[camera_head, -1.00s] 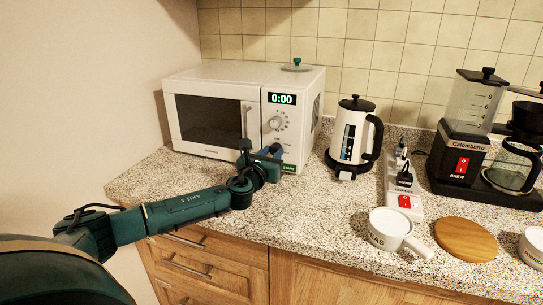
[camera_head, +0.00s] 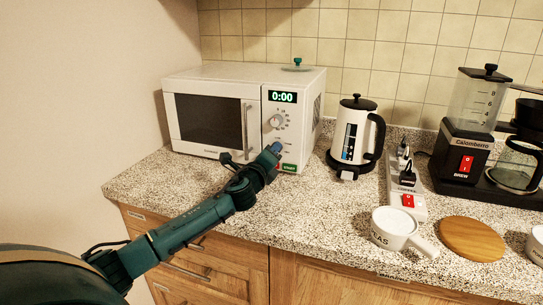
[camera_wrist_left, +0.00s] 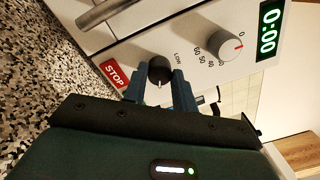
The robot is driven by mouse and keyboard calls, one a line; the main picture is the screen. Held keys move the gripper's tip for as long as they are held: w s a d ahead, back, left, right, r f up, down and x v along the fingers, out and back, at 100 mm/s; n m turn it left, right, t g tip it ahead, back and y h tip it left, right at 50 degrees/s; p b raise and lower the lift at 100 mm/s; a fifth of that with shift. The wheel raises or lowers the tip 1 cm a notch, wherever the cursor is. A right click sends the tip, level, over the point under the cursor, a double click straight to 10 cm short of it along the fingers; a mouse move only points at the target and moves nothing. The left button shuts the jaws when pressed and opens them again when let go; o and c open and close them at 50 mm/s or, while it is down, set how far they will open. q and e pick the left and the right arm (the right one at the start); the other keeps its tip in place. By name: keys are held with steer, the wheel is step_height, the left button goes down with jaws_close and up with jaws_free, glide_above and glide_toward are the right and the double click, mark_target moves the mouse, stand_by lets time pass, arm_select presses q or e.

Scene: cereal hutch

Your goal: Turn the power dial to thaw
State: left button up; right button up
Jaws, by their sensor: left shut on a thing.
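The white microwave (camera_head: 230,78) stands at the back left of the counter, its display reading 0:00. The dark power dial (camera_wrist_left: 159,68) is low on its control panel, with a white mark on it and the word LOW beside it. The other markings around it are hidden. My left gripper (camera_head: 276,149) reaches the lower panel and hides this dial in the head view. In the left wrist view its two blue fingers (camera_wrist_left: 159,86) are on either side of the dial, shut on it. The lighter time dial (camera_wrist_left: 231,49) sits above, under the display. My right gripper is out of view.
The red STOP button (camera_wrist_left: 115,73) and green START button (camera_head: 289,167) are close below the gripper. A kettle (camera_head: 351,130) stands right of the microwave. A power strip (camera_head: 407,203), white cup (camera_head: 393,228), wooden board (camera_head: 470,239) and coffee maker (camera_head: 462,150) are farther right.

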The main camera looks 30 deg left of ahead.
arm_select(q)
steer(key=n, duration=0.6)
steer(key=shift+f+y, duration=0.1)
steer(key=shift+y, duration=0.2)
steer(key=n, duration=0.5)
steer(key=shift+n, duration=0.3)
steer(key=o, duration=1)
steer(key=shift+c, duration=0.2)
steer(key=shift+s, duration=0.1)
steer(key=v, duration=1.3)
steer(key=shift+d+b, duration=0.15)
steer(key=shift+b, duration=0.15)
